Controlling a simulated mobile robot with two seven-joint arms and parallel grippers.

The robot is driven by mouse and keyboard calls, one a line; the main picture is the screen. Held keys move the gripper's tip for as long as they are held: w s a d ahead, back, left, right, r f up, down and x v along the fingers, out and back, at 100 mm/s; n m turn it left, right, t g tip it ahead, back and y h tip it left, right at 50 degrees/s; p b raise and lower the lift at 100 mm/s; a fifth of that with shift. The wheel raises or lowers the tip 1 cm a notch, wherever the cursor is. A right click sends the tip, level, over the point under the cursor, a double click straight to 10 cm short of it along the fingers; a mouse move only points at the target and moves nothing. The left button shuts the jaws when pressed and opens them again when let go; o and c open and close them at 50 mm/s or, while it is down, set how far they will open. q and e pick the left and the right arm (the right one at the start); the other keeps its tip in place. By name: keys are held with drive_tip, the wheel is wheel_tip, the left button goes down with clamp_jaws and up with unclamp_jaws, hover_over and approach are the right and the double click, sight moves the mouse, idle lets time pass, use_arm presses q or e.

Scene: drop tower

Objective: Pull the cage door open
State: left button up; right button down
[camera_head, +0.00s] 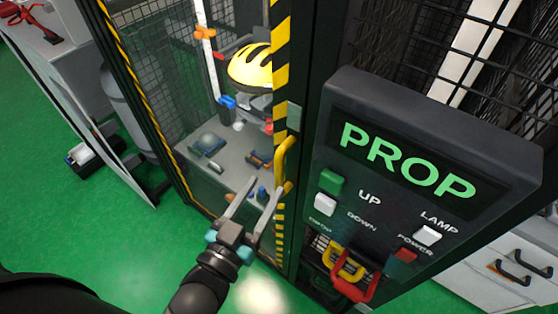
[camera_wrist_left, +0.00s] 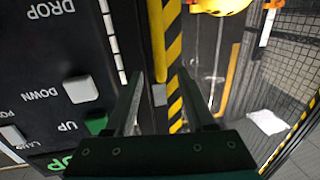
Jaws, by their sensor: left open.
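The cage door (camera_head: 225,120) is a tall see-through panel with a black-and-yellow striped edge, which looks to stand against the dark post. Its yellow handle (camera_head: 286,158) is an upright bar on that edge. My left gripper (camera_head: 267,184) is open at the lower end of the handle. In the left wrist view, the handle (camera_wrist_left: 157,40) runs upright in line with the gap between the open fingers (camera_wrist_left: 163,76); I cannot tell whether they touch it. My right gripper is not in view.
A control box (camera_head: 420,150) reading PROP, with several buttons, stands right of the handle. Behind the panel are a yellow helmet (camera_head: 250,66) and small tools on a grey surface. Red and yellow handles (camera_head: 353,288) hang under the box. Green floor (camera_head: 80,215) is clear at left.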

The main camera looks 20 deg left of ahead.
sight(277, 169)
use_arm(q)
drive_tip(key=w, duration=0.5)
drive_tip(key=w+d, duration=0.1)
drive_tip(key=w, duration=0.1)
drive_tip(key=shift+w+d+p, duration=0.1)
drive_tip(key=shift+w+p, duration=0.15)
drive_tip(key=shift+p, duration=0.1)
drive_tip(key=shift+c, duration=0.3)
clamp_jaws()
idle(0.8)
